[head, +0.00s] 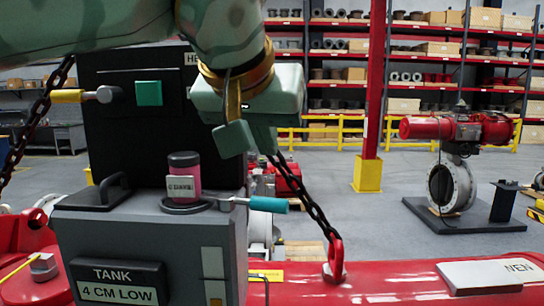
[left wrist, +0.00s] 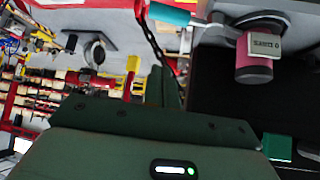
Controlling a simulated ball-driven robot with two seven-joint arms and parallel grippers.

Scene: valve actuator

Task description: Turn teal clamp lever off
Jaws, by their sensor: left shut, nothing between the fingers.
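The clamp lever with a teal handle (head: 265,204) sticks out to the right from the clamp base on top of the grey box; it lies about level. Its teal handle (left wrist: 168,14) also shows at the top of the left wrist view. A pink cylinder with a small label (head: 186,172) stands upright at the clamp, and it shows in the left wrist view (left wrist: 255,65). My left gripper (head: 235,140) is shut and empty, above the lever and apart from it. In the left wrist view its green body fills the bottom. My right gripper is not in view.
A grey box with a TANK label (head: 118,284) carries the clamp. Behind it stands a dark panel with a green square (head: 148,93) and a yellow-handled lever (head: 68,96). A chain (head: 300,195) runs down to a red hook beside the teal handle. A red pipe (head: 390,285) lies at front right.

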